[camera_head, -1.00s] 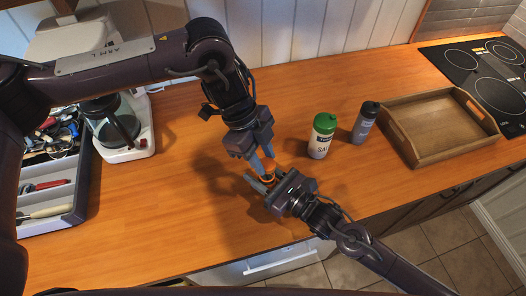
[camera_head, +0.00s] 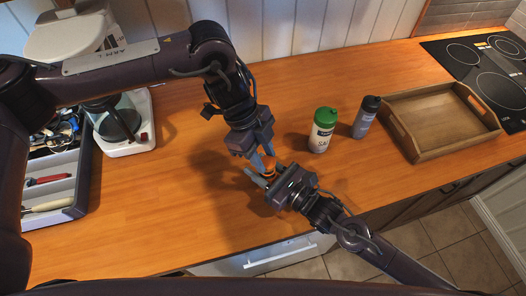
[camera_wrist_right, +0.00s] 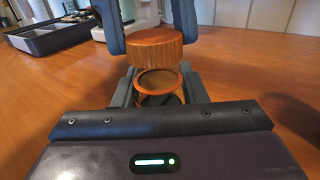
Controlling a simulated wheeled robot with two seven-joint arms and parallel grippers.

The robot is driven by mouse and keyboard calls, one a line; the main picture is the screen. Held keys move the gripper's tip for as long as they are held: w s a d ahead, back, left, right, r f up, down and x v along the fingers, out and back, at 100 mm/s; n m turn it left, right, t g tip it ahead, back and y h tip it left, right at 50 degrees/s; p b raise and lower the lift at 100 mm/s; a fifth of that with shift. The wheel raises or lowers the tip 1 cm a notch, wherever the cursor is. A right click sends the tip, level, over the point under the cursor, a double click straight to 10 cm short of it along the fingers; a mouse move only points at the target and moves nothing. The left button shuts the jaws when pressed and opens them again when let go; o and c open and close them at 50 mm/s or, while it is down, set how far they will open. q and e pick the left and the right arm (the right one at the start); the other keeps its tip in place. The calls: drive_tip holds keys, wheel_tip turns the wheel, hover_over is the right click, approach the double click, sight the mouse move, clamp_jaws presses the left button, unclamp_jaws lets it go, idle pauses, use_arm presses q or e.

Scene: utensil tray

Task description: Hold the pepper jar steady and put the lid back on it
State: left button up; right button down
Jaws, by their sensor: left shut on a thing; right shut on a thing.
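The pepper jar (camera_wrist_right: 172,98) has an orange rim and an open mouth facing up. My right gripper (camera_wrist_right: 158,95) is shut around it, low over the counter. The lid (camera_wrist_right: 148,48) is an orange, ribbed disc. My left gripper (camera_head: 264,163) is shut on the lid and holds it level just above the jar's mouth. In the right wrist view the lid appears a little left of the jar's mouth, and the mouth shows below it. In the head view the jar is mostly hidden by the grippers.
A green-capped shaker (camera_head: 323,130) and a grey, dark-capped shaker (camera_head: 365,118) stand to the right. A wooden tray (camera_head: 436,151) lies beyond them, near the hob (camera_head: 490,75). A utensil tray (camera_head: 79,190) and a white appliance (camera_head: 128,149) stand left. The counter between is clear.

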use_arm(q)
drive_tip(key=shift+f, duration=0.55)
idle(0.4)
